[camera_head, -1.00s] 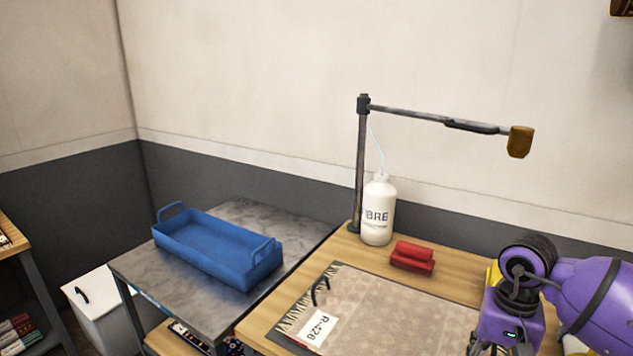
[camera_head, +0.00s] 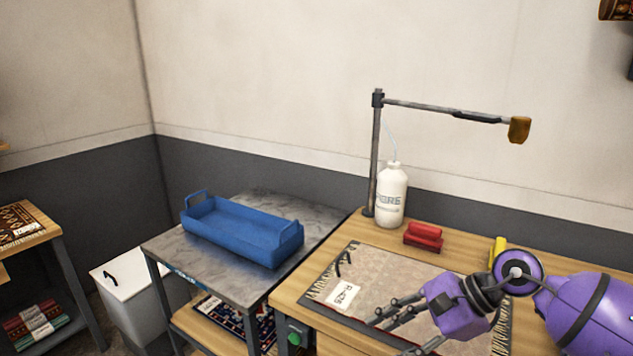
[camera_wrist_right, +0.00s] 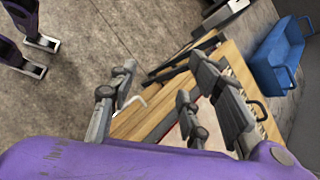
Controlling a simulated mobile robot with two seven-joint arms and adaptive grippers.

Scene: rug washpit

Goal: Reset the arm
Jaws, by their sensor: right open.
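My right arm comes in from the right in the head view. Its gripper (camera_head: 392,327) is open and empty above the front part of the wooden table (camera_head: 301,317). It hangs over the patterned rug (camera_head: 385,263), which carries a white R-428 tag (camera_head: 344,294). In the right wrist view the spread fingers of the right gripper (camera_wrist_right: 165,100) show with the table edge beyond them. My left gripper is not in the head view; purple and grey parts at the wrist view's upper left cannot be told for certain.
A swing-arm lamp (camera_head: 375,150), white bottle (camera_head: 391,197) and red brush (camera_head: 423,236) stand along the table's back. A yellow object (camera_head: 498,247) lies near my right wrist. A blue tray (camera_head: 240,232) sits on the grey side table (camera_head: 176,250). A white bin (camera_head: 134,290) stands left of it.

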